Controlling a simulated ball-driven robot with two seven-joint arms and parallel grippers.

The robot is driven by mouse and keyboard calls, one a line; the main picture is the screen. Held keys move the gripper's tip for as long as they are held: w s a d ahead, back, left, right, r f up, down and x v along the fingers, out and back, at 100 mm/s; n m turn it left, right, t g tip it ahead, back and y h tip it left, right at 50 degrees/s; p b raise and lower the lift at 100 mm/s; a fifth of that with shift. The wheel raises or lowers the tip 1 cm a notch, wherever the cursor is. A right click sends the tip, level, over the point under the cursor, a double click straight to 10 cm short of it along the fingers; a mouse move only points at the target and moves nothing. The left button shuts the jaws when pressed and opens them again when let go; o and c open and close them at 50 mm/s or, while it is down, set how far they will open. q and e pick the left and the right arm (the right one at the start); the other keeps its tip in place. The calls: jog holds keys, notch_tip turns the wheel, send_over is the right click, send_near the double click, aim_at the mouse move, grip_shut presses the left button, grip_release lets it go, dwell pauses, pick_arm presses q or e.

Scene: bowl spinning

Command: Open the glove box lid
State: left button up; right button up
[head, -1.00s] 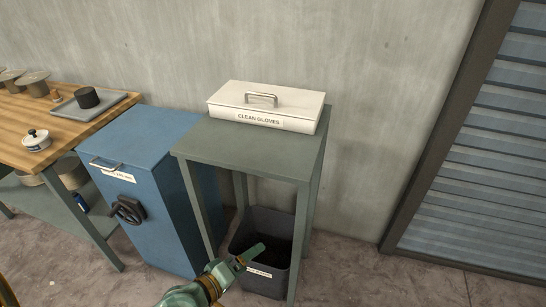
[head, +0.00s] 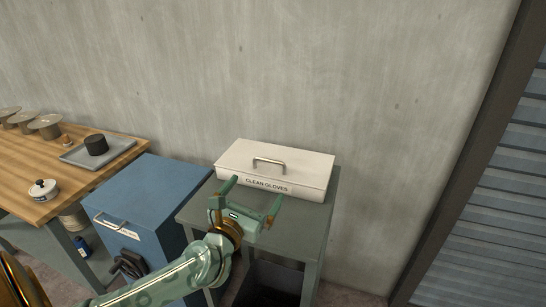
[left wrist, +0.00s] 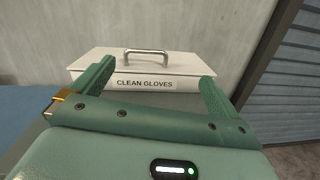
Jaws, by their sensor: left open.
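The glove box (head: 305,172) is a white box labelled "CLEAN GLOVES". It sits on the grey-green stand (head: 203,203) against the wall, with its lid shut. A metal handle (head: 269,161) is on the lid; it also shows in the left wrist view (left wrist: 146,51). My left gripper (head: 252,194) is open and empty in front of the box, over the stand top. In the left wrist view, its two fingers (left wrist: 157,82) stand on either side of the label, pointing at the box front. I cannot tell if they touch it. My right gripper is not in view.
A blue cabinet (head: 152,187) with a handle stands left of the stand. A dark bin (head: 270,283) is under the stand. A slatted shutter (head: 490,205) is at right.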

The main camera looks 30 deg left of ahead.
aim_at(269, 162)
pick_arm(q)
jog(key=shift+w+a+f+n+g+y, duration=0.25)
jog(key=shift+a+f+n+g+y, duration=0.1)
jog(key=shift+a+n, duration=0.2)
jog(key=shift+w+a+f+n+g+y, duration=0.3)
jog(key=shift+a+n, duration=0.1)
jog(key=shift+n, duration=0.25)
jog(key=b+x, duration=0.3)
jog(key=x, duration=1.1)
jog(key=shift+w, duration=0.4)
jog(key=shift+w+a+r, duration=0.1)
jog(key=shift+w, duration=0.35)
jog(key=shift+c, duration=0.3)
